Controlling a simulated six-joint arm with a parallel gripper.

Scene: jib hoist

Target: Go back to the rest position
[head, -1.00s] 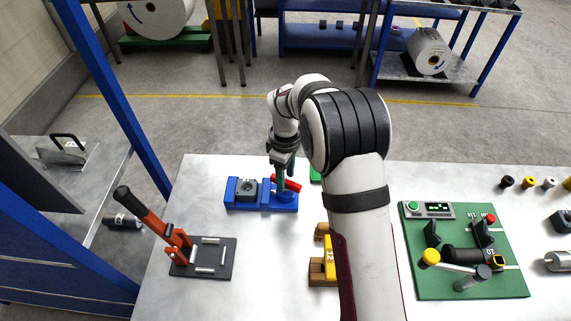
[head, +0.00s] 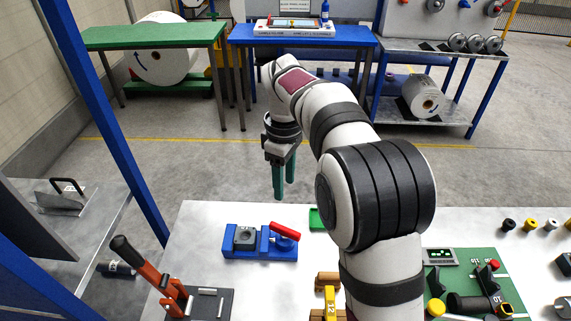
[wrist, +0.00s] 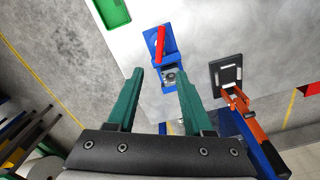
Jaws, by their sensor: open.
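My gripper (head: 284,192) is open and empty, raised above the far edge of the table in the head view, with its green fingers pointing down. In the wrist view my gripper (wrist: 160,80) shows its two fingers spread apart with nothing between the tips. The blue vise-like fixture (head: 240,252) with a red handle (head: 285,230) sits on the table below and in front of the gripper. The fixture also shows in the wrist view (wrist: 153,45), beyond the fingertips and apart from them.
A green board (head: 510,290) with a control box is at the right. A yellow-and-brown block (head: 329,300) lies near the middle. A blue post (head: 100,110) rises at the left. Bare table lies left of the fixture.

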